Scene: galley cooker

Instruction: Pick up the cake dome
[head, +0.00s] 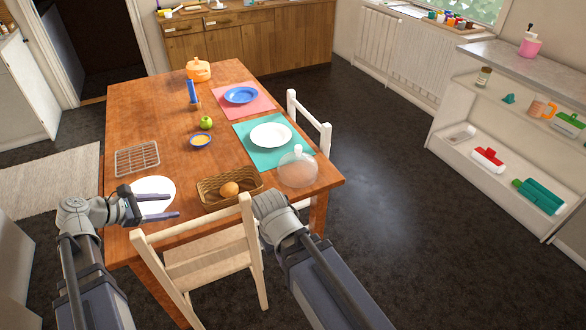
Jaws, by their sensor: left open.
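The clear glass cake dome (297,170) with a small knob on top is at the near right corner of the table, beside the teal placemat. My left gripper (176,203) is open over the near left part of the table, with its dark fingers pointing right across a white round plate (153,190). My right arm comes up in front of the table's near edge, just below the dome. Its gripper's fingers do not show.
A wicker basket (210,195) with a brown round item lies between my left gripper and the dome. A wooden chair (205,255) stands at the near edge, and a white chair (310,122) at the right side. A wire rack (137,158) lies at the left.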

